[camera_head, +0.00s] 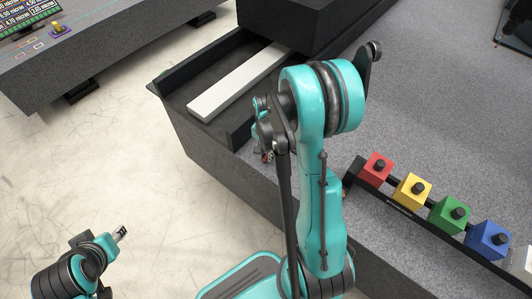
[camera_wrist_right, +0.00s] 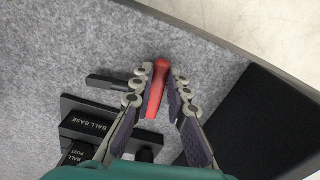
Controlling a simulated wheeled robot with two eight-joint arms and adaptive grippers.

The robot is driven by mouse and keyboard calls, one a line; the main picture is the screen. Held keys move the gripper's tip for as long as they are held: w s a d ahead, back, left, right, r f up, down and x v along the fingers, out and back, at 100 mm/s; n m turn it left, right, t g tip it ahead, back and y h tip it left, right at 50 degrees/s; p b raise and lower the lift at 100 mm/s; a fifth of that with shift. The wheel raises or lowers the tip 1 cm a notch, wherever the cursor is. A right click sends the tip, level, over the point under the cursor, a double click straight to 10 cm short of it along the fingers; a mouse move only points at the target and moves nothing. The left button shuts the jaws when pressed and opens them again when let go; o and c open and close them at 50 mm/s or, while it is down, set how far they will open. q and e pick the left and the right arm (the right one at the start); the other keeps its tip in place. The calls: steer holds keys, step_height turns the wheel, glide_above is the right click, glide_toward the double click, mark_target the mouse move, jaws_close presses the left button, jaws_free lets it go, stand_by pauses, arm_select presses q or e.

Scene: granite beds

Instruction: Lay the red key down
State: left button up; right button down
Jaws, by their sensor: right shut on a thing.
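The red key (camera_wrist_right: 158,88) is a slim red bar with a rounded head, seen in the right wrist view over speckled grey granite. My right gripper (camera_wrist_right: 161,98) is shut on it, with a finger on each side. I cannot tell whether the key touches the granite. In the head view my right gripper (camera_head: 263,140) is mostly hidden by its own arm, with only a speck of red below it. My left gripper (camera_head: 118,234) is at the lower left over the floor, far from the key; its jaws are too small to read.
A dark tray (camera_head: 178,131) holding a pale bar (camera_head: 238,82) lies beyond my right arm. Red (camera_head: 376,168), yellow (camera_head: 412,189), green (camera_head: 449,214) and blue (camera_head: 488,239) blocks with black knobs stand right.

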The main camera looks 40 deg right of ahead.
steer(key=shift+f, duration=0.3)
steer(key=c, duration=1.4)
jaws_free()
steer(key=shift+r+p, duration=1.8)
steer(key=shift+r, duration=0.8)
step_height(320, 180, up, 12)
steer(key=shift+f, duration=0.1)
